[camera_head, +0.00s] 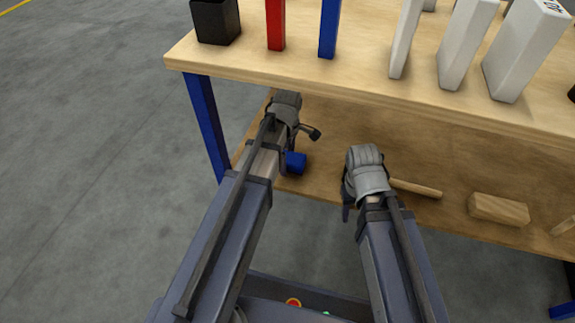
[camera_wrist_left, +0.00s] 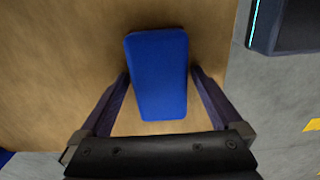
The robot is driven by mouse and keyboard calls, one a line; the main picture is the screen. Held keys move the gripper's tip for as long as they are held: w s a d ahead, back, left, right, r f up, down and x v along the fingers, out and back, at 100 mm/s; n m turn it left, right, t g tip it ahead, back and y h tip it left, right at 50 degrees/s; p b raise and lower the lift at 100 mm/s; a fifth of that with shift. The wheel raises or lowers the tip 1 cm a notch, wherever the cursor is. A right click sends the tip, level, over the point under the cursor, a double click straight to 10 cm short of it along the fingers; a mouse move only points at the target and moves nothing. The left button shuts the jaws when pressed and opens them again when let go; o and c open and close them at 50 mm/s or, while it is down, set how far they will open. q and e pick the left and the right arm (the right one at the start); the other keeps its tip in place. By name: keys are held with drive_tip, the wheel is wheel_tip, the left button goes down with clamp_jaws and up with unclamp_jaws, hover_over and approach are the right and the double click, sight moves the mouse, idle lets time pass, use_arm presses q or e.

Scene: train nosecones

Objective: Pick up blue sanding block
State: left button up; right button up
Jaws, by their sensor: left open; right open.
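The blue sanding block (camera_head: 295,162) lies on the lower wooden shelf near its left front, partly hidden by my left arm in the head view. In the left wrist view the block (camera_wrist_left: 158,75) shows whole from above as a blue rounded rectangle. My left gripper (camera_wrist_left: 160,76) is open, with one finger on each side of the block's middle. The fingers are not closed on it.
A wooden handle (camera_head: 415,188) and a wooden block (camera_head: 498,209) lie right on the lower shelf (camera_head: 460,175). The tabletop (camera_head: 350,80) overhangs it, bearing a black bin (camera_head: 215,22), red and blue pieces and several white pieces. A blue leg (camera_head: 208,125) stands left.

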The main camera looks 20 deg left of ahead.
drive_tip(key=shift+r, duration=0.1)
use_arm(q)
drive_tip(key=c, duration=1.4)
drive_tip(key=shift+r, duration=0.15)
use_arm(e)
drive_tip(key=shift+r, duration=0.1)
